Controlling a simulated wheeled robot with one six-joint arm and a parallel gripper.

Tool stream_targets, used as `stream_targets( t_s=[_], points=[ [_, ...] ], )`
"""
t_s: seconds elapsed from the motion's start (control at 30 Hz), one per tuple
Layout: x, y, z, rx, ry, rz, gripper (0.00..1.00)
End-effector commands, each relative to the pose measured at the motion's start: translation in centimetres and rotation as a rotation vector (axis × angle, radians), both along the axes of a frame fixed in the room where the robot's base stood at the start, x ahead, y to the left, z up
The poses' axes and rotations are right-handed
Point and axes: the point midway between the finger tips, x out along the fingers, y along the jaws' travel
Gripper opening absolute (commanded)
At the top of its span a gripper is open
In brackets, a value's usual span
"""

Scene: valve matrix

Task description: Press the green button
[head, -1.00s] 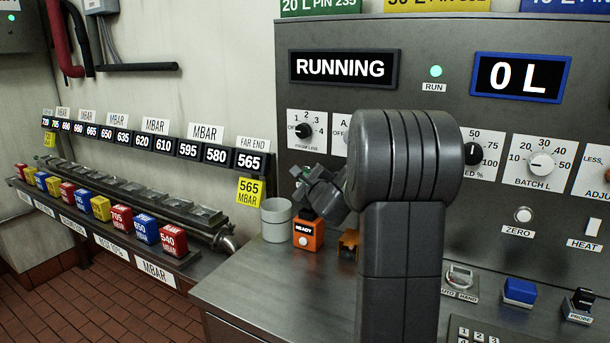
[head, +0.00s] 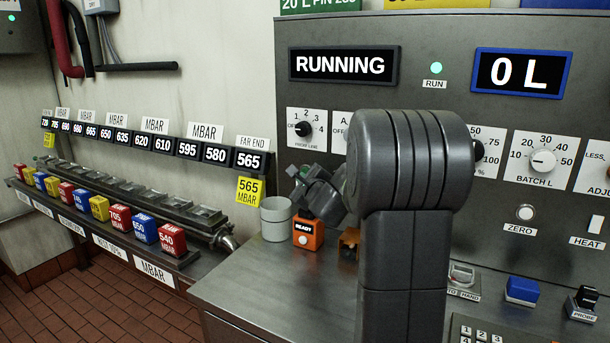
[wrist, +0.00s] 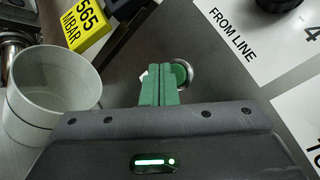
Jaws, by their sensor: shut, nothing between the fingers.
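The green button (wrist: 181,75) is round, in a metal ring on the grey panel, in the wrist view. My gripper (wrist: 163,72) is shut and empty, its green fingers pointing at the panel. The fingertips overlap the left part of the button in that view; I cannot tell whether they touch it. In the head view my gripper (head: 300,176) is small, partly hidden by my arm, close to the panel's left edge. The button itself cannot be made out clearly there.
A grey cup (head: 275,218) and an orange READY box (head: 308,231) stand on the metal bench below my gripper. The cup also shows in the wrist view (wrist: 50,95). The FROM LINE knob (head: 304,129) is above. The display (head: 344,65) reads RUNNING.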

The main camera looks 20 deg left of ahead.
Motion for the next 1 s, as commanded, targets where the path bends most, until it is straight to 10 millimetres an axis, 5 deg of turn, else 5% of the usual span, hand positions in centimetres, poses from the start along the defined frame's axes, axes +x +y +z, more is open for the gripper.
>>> stream_targets(
  t_s=[0.6, 1.0],
  points=[
    [-4.7, 0.4, -0.2, -0.001, -0.001, 0.001, 0.00],
    [-5.0, 0.4, 0.0, 0.000, 0.000, 0.000, 0.00]
  ],
)
